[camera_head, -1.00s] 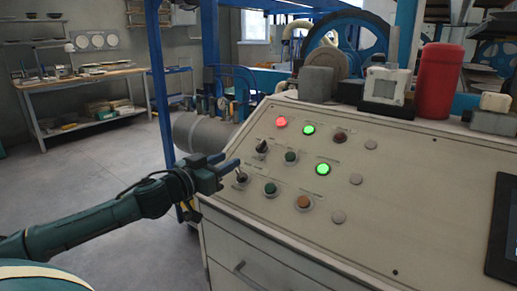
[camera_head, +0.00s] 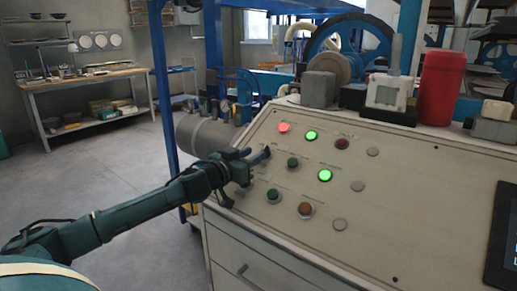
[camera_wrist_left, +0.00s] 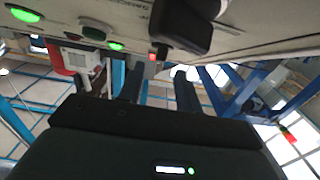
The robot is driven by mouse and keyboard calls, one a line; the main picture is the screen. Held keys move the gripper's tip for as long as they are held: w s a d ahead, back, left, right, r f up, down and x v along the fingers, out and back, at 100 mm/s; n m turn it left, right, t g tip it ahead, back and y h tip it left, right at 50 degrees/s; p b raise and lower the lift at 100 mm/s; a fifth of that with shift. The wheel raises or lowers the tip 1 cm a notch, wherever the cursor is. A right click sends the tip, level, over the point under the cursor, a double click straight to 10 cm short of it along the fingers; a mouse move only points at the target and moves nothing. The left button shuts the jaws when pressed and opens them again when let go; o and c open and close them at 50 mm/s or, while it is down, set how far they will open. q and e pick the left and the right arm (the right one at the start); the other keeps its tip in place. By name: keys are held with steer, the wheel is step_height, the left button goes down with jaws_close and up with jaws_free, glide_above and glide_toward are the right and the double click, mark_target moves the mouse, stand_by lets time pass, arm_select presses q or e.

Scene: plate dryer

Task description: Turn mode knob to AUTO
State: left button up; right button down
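The sloped control panel (camera_head: 375,215) carries two black selector knobs on its left side. The upper knob (camera_head: 267,149) shows just past my left gripper's fingertips. The lower knob is hidden behind the gripper in the head view. A large black knob (camera_wrist_left: 183,22) shows close up in the left wrist view. The labels are too small to read, so I cannot tell which is the mode knob or its setting. My left gripper (camera_head: 260,161) is at the panel's left side, its fingers (camera_wrist_left: 160,88) apart with nothing held. Contact with a knob cannot be told. My right gripper is out of view.
A red lamp (camera_head: 284,128), lit green lamps (camera_head: 311,135) and several buttons, including a green one (camera_head: 293,162) and an orange one (camera_head: 305,209), sit close by. A blue post (camera_head: 163,85) stands left of the panel. A red cylinder (camera_head: 441,88) stands behind it.

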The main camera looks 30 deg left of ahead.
mark_target(263, 149)
arm_select(q)
steer(key=shift+w+d, duration=0.15)
steer(key=shift+w, duration=1.5)
jaws_close()
